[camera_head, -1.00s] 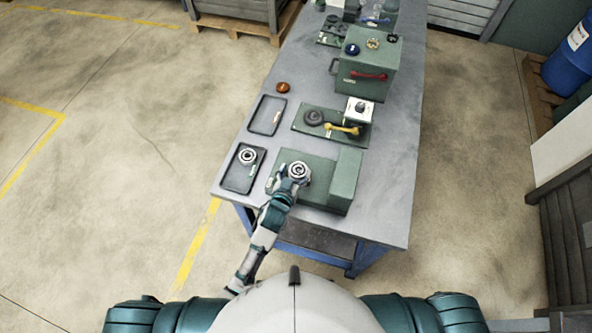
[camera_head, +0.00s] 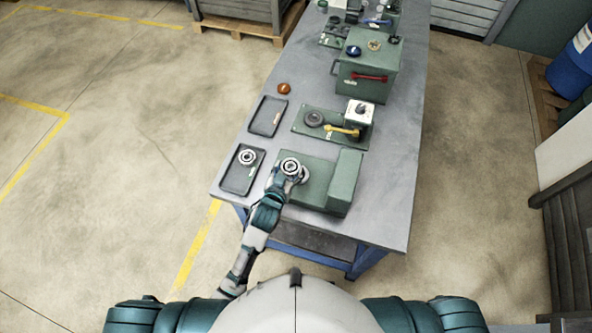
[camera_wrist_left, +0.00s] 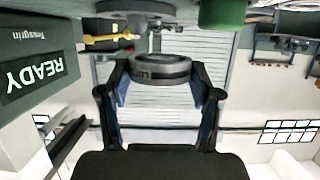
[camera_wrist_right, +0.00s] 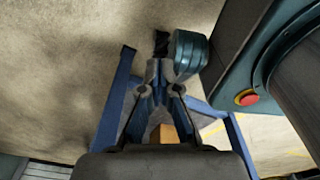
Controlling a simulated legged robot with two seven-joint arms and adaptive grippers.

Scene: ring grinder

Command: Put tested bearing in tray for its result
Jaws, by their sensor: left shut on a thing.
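My left gripper (camera_head: 283,174) is shut on a ring-shaped bearing (camera_head: 290,166), held over the left part of the green test machine (camera_head: 322,188). In the left wrist view the bearing (camera_wrist_left: 160,69) sits between the two fingertips. A round, pale part of the machine (camera_head: 304,174) shows just right of the held bearing. The machine's screen (camera_wrist_left: 38,76) reads READY, upside down in that view. The near dark tray (camera_head: 236,181) holds another bearing (camera_head: 247,157). The far dark tray (camera_head: 266,122) holds no bearing. My right gripper (camera_wrist_right: 164,75) has its fingers together, with nothing seen between them.
Behind the test machine stands a green plate (camera_head: 300,124) with a dark disc, a yellow handle and a pale box. Farther back is a green box (camera_head: 368,78) with a red handle. An orange knob (camera_head: 284,88) lies beyond the far tray. The table's right side (camera_head: 392,170) is clear.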

